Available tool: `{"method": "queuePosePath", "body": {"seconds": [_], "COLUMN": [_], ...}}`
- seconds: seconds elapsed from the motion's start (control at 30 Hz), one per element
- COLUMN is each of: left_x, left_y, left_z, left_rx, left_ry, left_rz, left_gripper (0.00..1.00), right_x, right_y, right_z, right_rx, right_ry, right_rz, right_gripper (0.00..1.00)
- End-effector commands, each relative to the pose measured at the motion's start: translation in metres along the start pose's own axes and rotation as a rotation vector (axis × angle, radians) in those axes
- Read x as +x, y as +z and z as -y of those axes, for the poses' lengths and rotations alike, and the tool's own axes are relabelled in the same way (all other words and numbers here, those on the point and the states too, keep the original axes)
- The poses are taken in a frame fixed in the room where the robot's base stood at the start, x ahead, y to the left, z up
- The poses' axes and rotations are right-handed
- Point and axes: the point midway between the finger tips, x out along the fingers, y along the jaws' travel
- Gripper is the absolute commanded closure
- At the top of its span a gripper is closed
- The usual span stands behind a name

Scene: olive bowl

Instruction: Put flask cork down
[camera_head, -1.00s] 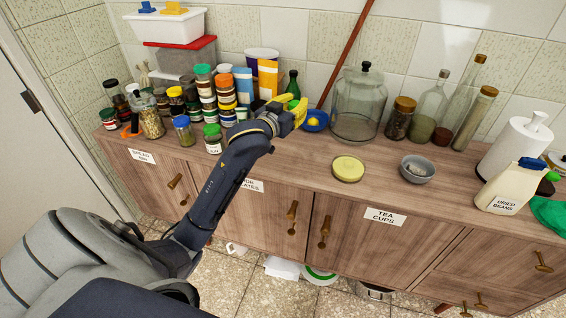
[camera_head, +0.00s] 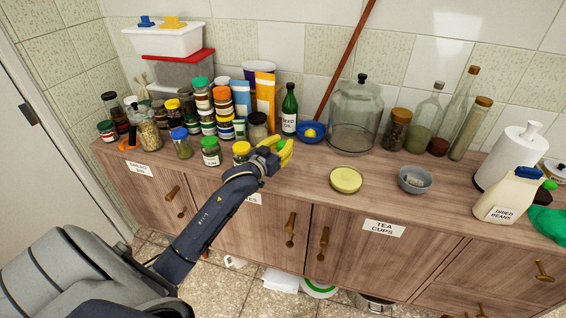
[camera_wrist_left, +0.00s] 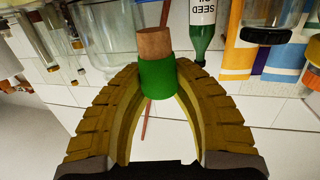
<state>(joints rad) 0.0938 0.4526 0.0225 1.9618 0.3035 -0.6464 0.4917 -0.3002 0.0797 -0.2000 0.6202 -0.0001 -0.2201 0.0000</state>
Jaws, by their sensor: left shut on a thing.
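My left gripper (camera_head: 285,153) is over the front part of the wooden counter, in front of the green seed oil bottle. It is shut on the flask cork, which shows in the left wrist view as a tan cork top (camera_wrist_left: 154,43) with a green lower part (camera_wrist_left: 157,79). The yellow fingers (camera_wrist_left: 152,88) hold the green part from both sides. In the head view the cork is mostly hidden by the fingers; only a bit of green shows. Whether it touches the counter I cannot tell. My right gripper is not in view.
The seed oil bottle (camera_head: 289,113) and a blue bowl (camera_head: 311,132) stand behind the gripper. Spice jars (camera_head: 211,152) crowd the left. Bare counter (camera_head: 305,165) shows between gripper and lid.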

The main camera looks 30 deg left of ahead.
Motion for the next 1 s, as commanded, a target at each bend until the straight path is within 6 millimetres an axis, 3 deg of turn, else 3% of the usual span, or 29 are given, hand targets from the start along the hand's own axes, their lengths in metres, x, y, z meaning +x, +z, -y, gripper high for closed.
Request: {"method": "queuePosePath", "body": {"seconds": [0.1, 0.43, 0.7, 1.0], "left_x": [0.001, 0.003, 0.005, 0.006], "left_y": [0.019, 0.04, 0.071, 0.078], "left_z": [0.0, 0.0, 0.0, 0.0], "left_rx": [-0.001, -0.001, 0.0, 0.0], "left_ry": [-0.001, 0.0, -0.001, 0.0], "left_rz": [0.003, 0.001, 0.002, 0.0], "left_gripper": [0.89, 0.89, 0.89, 0.89], "right_x": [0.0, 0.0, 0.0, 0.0], "right_y": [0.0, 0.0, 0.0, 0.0], "right_z": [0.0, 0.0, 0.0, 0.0], "right_rx": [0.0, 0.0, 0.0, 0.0], "right_ry": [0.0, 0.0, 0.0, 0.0], "right_rz": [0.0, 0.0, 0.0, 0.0], "right_gripper": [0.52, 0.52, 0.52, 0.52]}}
